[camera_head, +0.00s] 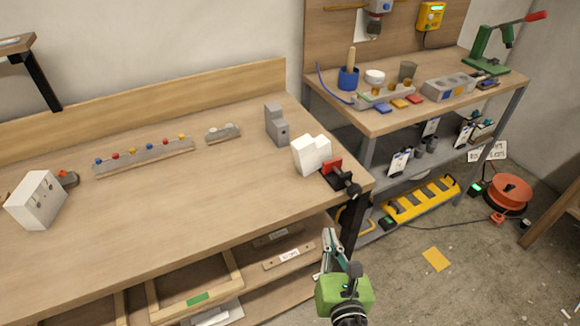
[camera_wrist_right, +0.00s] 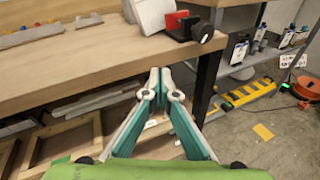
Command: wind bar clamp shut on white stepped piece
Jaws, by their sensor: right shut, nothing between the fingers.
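The white stepped piece (camera_head: 311,154) stands near the right front corner of the workbench. The bar clamp (camera_head: 333,170), red with a dark bar and a dark knob, is at its right side by the bench edge; I cannot tell whether its jaw touches the piece. Both also show at the top of the right wrist view, the white piece (camera_wrist_right: 150,14) left of the clamp (camera_wrist_right: 184,24). My right gripper (camera_head: 328,236) is shut and empty, in front of and below the bench edge; its fingertips (camera_wrist_right: 160,72) meet in the right wrist view. My left gripper is out of view.
The workbench (camera_head: 215,200) also carries a grey block (camera_head: 277,125), a rail with coloured knobs (camera_head: 143,157) and a white box (camera_head: 37,199). Wooden frames (camera_head: 195,290) lie on the shelf below. A second bench (camera_head: 385,122) stands at right. An orange cable reel (camera_head: 510,193) is on the floor.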

